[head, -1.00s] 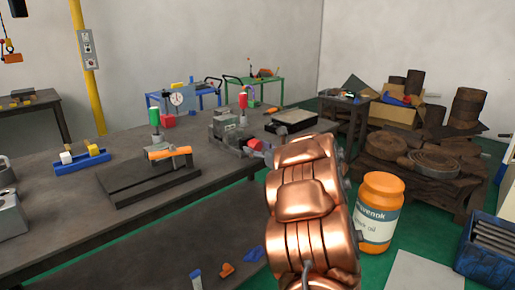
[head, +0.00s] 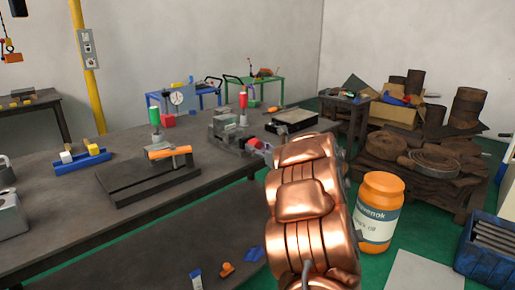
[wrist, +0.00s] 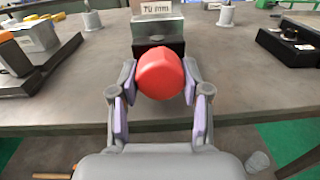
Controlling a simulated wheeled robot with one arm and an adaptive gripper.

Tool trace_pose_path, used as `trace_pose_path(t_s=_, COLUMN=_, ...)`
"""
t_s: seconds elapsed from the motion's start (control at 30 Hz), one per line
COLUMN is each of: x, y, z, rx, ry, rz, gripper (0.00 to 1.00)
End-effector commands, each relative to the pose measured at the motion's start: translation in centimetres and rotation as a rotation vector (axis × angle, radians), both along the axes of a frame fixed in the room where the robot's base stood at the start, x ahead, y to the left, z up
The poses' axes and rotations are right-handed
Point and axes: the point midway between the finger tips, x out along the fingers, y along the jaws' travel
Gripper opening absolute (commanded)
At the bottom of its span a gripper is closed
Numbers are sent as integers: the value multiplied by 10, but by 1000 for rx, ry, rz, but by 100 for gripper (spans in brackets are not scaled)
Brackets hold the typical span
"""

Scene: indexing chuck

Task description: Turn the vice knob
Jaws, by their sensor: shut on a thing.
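The vice (head: 230,132) is a grey metal block on the long workbench, near its right edge. Its red knob (head: 254,142) faces toward my arm. In the wrist view the knob (wrist: 160,74) is a rounded red shape in front of the vice body (wrist: 158,35). My gripper (wrist: 161,80) has one padded finger on each side of the knob and is shut on it. In the head view the gripper (head: 266,149) shows only as a small grey part beside the knob; my copper-coloured arm hides the rest.
A dark fixture with an orange bar (head: 168,152) and a blue rack (head: 82,161) stand on the bench (head: 120,222) to the left. A black tray (head: 293,118) lies beyond the vice. An orange jar (head: 379,212) stands right of my arm.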

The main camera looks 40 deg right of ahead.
Motion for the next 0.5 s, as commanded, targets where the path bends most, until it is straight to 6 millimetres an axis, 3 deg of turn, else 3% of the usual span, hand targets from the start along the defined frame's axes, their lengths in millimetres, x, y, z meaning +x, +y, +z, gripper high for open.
trace_pose_path(t_s=0.5, x=0, y=1, z=1, rx=342, ry=-8, rz=-1, gripper=12)
